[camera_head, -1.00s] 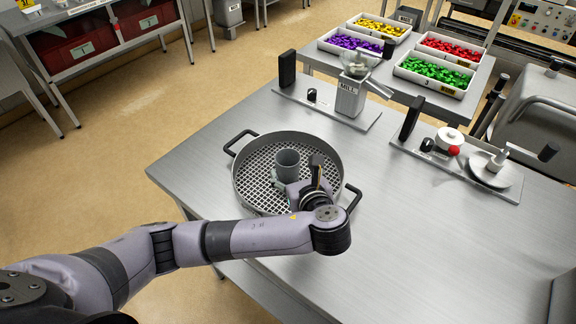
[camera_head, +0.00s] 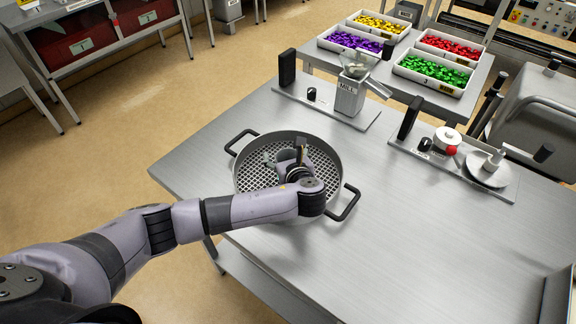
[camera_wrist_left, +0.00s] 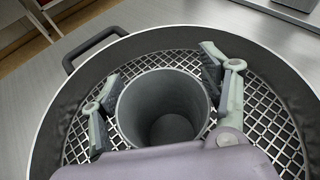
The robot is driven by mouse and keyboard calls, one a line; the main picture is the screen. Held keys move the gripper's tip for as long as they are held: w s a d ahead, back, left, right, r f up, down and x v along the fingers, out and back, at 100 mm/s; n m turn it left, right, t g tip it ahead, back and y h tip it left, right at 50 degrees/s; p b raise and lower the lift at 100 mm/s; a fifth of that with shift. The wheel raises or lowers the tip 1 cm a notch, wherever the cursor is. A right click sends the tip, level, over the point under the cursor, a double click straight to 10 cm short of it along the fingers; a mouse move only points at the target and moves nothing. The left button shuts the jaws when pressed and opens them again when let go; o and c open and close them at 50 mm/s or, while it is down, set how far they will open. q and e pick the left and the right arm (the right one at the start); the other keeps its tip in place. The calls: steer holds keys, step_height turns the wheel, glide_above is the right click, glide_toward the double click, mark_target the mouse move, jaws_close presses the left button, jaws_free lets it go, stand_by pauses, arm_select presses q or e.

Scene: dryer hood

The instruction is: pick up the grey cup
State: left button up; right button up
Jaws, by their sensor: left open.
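The grey cup (camera_wrist_left: 165,100) stands upright in the round mesh-bottomed pan. I look down into its open, empty-looking mouth in the left wrist view. My left gripper (camera_wrist_left: 161,72) is open, with one finger on each side of the cup. I cannot tell whether the fingers touch its wall. In the head view my left gripper (camera_head: 282,158) is low inside the pan and largely hides the cup. My right gripper is not in view.
The pan's raised rim (camera_head: 238,170) surrounds the cup and gripper, with black handles (camera_head: 347,205) on opposite sides. The mill (camera_head: 350,95) and a burner-like station (camera_head: 447,139) stand behind. The metal table is clear at the front right.

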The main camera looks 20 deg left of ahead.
arm_select(q)
steer(key=c, duration=1.3)
